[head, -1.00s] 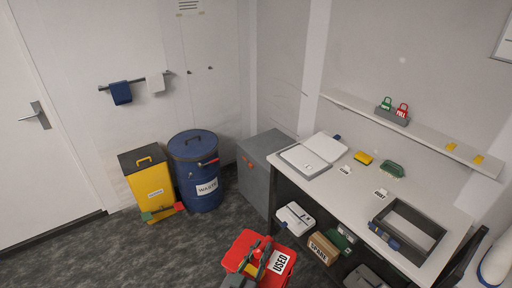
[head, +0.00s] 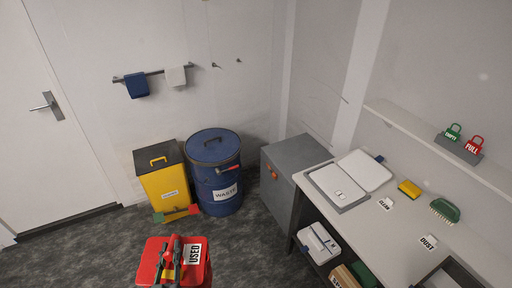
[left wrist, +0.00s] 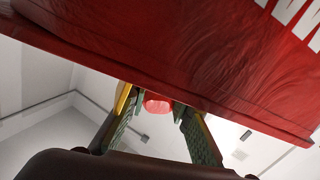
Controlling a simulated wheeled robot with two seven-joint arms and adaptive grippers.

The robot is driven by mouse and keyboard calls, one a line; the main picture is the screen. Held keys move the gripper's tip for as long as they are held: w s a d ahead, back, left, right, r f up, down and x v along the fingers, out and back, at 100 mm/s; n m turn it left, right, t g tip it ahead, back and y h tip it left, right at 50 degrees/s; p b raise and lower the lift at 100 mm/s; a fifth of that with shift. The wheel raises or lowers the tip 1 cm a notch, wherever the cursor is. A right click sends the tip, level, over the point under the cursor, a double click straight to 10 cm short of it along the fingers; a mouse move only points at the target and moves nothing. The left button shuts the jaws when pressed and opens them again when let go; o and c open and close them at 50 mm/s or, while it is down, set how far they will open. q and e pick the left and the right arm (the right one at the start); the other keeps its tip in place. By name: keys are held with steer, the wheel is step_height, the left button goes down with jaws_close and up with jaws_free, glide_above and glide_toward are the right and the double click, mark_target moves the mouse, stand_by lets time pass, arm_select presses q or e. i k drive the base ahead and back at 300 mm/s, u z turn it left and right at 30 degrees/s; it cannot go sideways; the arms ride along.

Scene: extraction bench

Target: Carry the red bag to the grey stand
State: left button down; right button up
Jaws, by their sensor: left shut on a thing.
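The red bag (head: 152,262) with a white "USED" label hangs at the bottom of the head view, above the dark floor. My left gripper (head: 172,258) is over the bag's top and shut on it. In the left wrist view, the bag's red side (left wrist: 190,50) fills the top, and a red piece sits between the fingers of my left gripper (left wrist: 160,112). A grey box-shaped stand (head: 285,190) with an orange catch is beside the desk, to the right of and beyond the bag. My right gripper is out of view.
A blue waste drum (head: 213,175) and a yellow bin (head: 162,186) stand by the back wall. The white desk (head: 380,232) fills the right, with boxes beneath it. Carpet (head: 95,245) is clear left of the bag.

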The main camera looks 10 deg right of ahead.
mark_target(300, 155)
steer(key=u, duration=0.15)
steer(key=i, duration=2.2)
steer(key=z, duration=1.45)
steer(key=i, duration=0.8)
steer(key=z, duration=0.75)
